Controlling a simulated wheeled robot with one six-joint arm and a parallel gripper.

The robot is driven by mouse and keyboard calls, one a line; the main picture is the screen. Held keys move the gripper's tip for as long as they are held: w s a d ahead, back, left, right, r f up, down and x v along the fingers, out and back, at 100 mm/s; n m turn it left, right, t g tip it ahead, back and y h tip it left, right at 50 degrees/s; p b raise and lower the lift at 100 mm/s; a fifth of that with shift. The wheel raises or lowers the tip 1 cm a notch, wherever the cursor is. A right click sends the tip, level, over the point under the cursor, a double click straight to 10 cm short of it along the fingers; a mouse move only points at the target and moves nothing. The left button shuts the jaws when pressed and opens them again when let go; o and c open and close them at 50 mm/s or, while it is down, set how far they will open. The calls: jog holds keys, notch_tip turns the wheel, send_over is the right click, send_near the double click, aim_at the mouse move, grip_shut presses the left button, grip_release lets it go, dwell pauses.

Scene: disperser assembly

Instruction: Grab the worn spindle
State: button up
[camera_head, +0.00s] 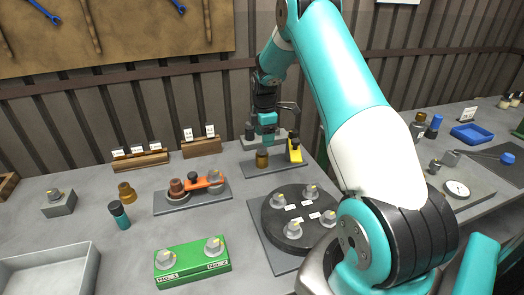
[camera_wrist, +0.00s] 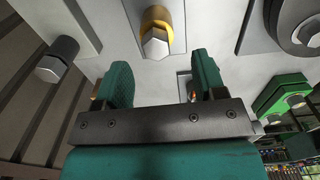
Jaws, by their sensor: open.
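My gripper (camera_head: 267,130) hangs over the back of the left bench, pointing down, above a grey plate (camera_head: 278,168). A short brass-brown cylinder (camera_head: 262,159) stands on that plate just below the fingers. A yellow part with a dark top (camera_head: 294,149) stands right of it. In the wrist view my gripper (camera_wrist: 162,68) has its two teal fingers apart, with nothing held between them. A yellow-collared part with a grey hex end (camera_wrist: 156,32) shows beyond the fingertips, apart from them. No label marks the worn spindle, so I cannot tell which part it is.
A round dark plate with several knobs (camera_head: 271,222) lies nearer, and a green box (camera_head: 190,263) is at front left. A grey base with an orange lever (camera_head: 203,182) is left. A dark bolt-like part (camera_wrist: 57,60) shows in the wrist view. The corrugated wall (camera_head: 232,95) is close behind.

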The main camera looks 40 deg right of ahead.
aim_at(262, 148)
jog(key=shift+w+a+f+p, duration=0.15)
jog(key=shift+f+p, duration=0.4)
jog(key=shift+f, duration=0.9)
jog(key=shift+w+f+p, duration=0.25)
jog(key=shift+f+p, duration=0.3)
jog(key=shift+f, duration=0.9)
jog(key=c, duration=1)
jog(key=shift+c, duration=0.7)
jog(key=shift+r, duration=0.15)
